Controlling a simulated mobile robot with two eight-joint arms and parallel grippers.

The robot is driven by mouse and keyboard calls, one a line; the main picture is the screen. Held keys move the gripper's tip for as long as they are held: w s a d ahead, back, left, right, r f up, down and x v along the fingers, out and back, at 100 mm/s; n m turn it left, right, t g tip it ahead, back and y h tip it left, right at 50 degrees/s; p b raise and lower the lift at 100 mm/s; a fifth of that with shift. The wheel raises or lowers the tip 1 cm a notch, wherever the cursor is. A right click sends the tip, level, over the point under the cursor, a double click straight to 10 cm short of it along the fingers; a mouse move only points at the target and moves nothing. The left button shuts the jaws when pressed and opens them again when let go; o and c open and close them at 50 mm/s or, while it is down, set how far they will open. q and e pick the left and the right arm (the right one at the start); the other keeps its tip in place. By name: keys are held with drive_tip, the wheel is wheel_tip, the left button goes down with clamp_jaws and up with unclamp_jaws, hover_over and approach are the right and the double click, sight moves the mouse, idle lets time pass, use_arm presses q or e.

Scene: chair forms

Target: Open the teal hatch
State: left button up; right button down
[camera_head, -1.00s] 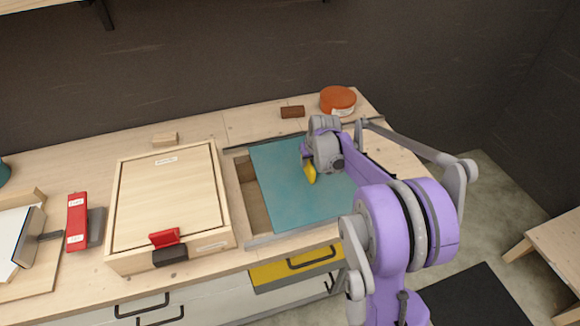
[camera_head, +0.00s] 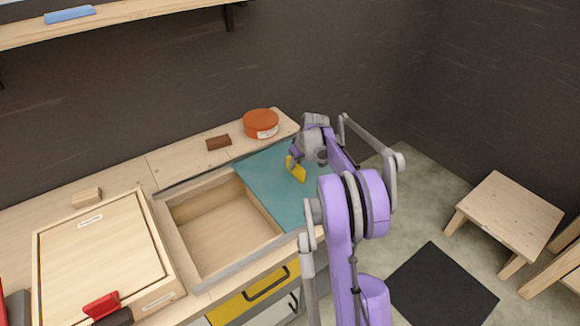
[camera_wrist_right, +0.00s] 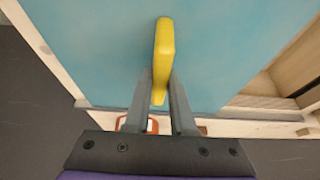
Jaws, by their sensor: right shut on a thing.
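The teal hatch (camera_head: 262,186) is a flat sliding panel in the worktop, now over the right part of the opening. Left of it an open wooden compartment (camera_head: 222,225) shows. A yellow handle (camera_head: 297,171) stands on the hatch. My right gripper (camera_head: 300,160) is at this handle; its fingers are partly hidden in the head view. In the right wrist view, the fingers (camera_wrist_right: 160,105) are shut on the yellow handle (camera_wrist_right: 163,50), with the teal panel (camera_wrist_right: 90,45) behind it. My left gripper is not in view.
A wooden box with a lid (camera_head: 100,250) and red latch (camera_head: 101,305) stands left of the opening. An orange round tin (camera_head: 261,123) and a brown block (camera_head: 218,142) lie behind it. A yellow drawer front (camera_head: 252,296) is below. A wooden stool (camera_head: 507,220) stands on the right.

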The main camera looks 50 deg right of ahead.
drive_tip(key=c, duration=0.8)
unclamp_jaws()
drive_tip(key=shift+o, duration=0.2)
drive_tip(key=shift+r, duration=0.1)
drive_tip(key=v, duration=1)
drive_tip(key=shift+s+r, duration=0.2)
drive_tip(key=shift+r, duration=0.1)
drive_tip(key=s+a+r+n, duration=0.1)
drive_tip(key=s+a, duration=0.1)
drive_tip(key=a, duration=2.1)
drive_tip(key=s+a+f, duration=0.3)
drive_tip(key=s+a, duration=0.5)
drive_tip(key=a, duration=0.1)
drive_tip(key=s+a+f+n+t+y+p, duration=0.1)
drive_tip(key=s+a+f, duration=0.3)
drive_tip(key=s+a, duration=0.4)
drive_tip(key=shift+s+a+f+n+p, duration=0.15)
drive_tip(key=shift+a+f+n+p, duration=0.15)
drive_tip(key=shift+a, duration=0.7)
